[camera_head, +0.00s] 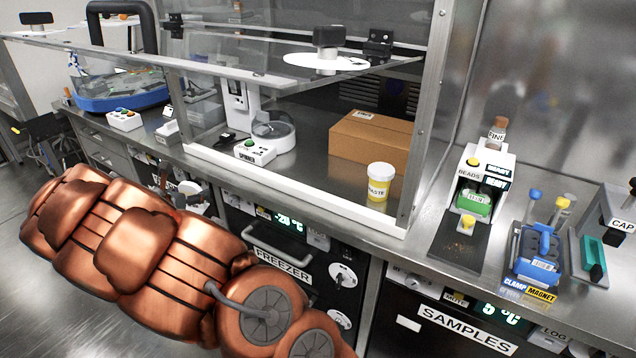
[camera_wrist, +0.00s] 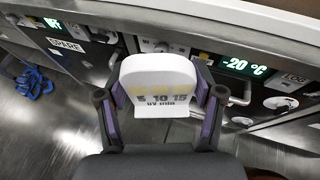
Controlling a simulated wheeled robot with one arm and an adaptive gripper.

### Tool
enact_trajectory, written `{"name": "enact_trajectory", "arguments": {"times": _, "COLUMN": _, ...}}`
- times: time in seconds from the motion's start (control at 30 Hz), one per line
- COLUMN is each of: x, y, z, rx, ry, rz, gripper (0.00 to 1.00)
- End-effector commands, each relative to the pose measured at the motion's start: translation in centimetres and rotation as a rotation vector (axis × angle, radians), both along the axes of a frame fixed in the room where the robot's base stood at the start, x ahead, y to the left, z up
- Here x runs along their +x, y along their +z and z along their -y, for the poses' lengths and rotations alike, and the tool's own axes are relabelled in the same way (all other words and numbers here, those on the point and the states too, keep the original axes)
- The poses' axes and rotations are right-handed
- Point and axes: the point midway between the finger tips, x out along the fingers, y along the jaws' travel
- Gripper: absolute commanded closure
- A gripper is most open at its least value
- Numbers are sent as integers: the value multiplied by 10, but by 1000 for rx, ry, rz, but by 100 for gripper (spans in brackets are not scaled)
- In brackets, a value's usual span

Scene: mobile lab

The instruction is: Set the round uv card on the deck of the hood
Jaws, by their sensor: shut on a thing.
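The uv card (camera_wrist: 160,72) is white with a rounded top edge and faint yellow marks. Its print reads "5 10 15 uv min". My gripper (camera_wrist: 158,96) is shut on it, with one finger at each side of the card. In the head view the gripper end shows small and dark beyond my copper-coloured arm, in front of the bench and below the deck level; the card is hard to make out there. The hood deck (camera_head: 318,190) is a bare metal surface behind the raised glass sash.
Bare deck lies between the spinner and jar. The glass sash (camera_head: 290,70) juts out above. A freezer (camera_head: 285,262) is under the bench.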

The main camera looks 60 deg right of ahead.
Motion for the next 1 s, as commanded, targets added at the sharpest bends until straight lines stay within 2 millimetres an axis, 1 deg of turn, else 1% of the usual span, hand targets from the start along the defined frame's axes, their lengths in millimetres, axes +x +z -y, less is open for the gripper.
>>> {"name": "enact_trajectory", "arguments": {"times": 0.03, "x": -3, "y": -2, "z": 22, "rx": 0, "ry": -25, "rz": 6, "gripper": 62}}
{"name": "enact_trajectory", "arguments": {"times": 0.17, "x": -13, "y": 7, "z": 73, "rx": 0, "ry": -73, "rz": 5, "gripper": 62}}
{"name": "enact_trajectory", "arguments": {"times": 0.2, "x": -18, "y": 10, "z": 89, "rx": 1, "ry": -89, "rz": 4, "gripper": 62}}
{"name": "enact_trajectory", "arguments": {"times": 0.37, "x": -42, "y": 28, "z": 154, "rx": 0, "ry": -148, "rz": 9, "gripper": 62}}
{"name": "enact_trajectory", "arguments": {"times": 0.4, "x": -50, "y": 33, "z": 171, "rx": 1, "ry": -164, "rz": 10, "gripper": 62}}
{"name": "enact_trajectory", "arguments": {"times": 0.47, "x": -64, "y": 39, "z": 196, "rx": 1, "ry": -188, "rz": 8, "gripper": 62}}
{"name": "enact_trajectory", "arguments": {"times": 0.5, "x": -74, "y": 44, "z": 213, "rx": 1, "ry": -205, "rz": 7, "gripper": 62}}
{"name": "enact_trajectory", "arguments": {"times": 0.6, "x": -103, "y": 58, "z": 254, "rx": 1, "ry": -247, "rz": 9, "gripper": 62}}
{"name": "enact_trajectory", "arguments": {"times": 0.7, "x": -131, "y": 72, "z": 287, "rx": 2, "ry": -282, "rz": 9, "gripper": 62}}
{"name": "enact_trajectory", "arguments": {"times": 0.8, "x": -155, "y": 84, "z": 310, "rx": 1, "ry": -309, "rz": 4, "gripper": 62}}
{"name": "enact_trajectory", "arguments": {"times": 0.9, "x": -173, "y": 93, "z": 326, "rx": 0, "ry": -328, "rz": 4, "gripper": 62}}
{"name": "enact_trajectory", "arguments": {"times": 1.0, "x": -182, "y": 97, "z": 334, "rx": -1, "ry": -338, "rz": 2, "gripper": 62}}
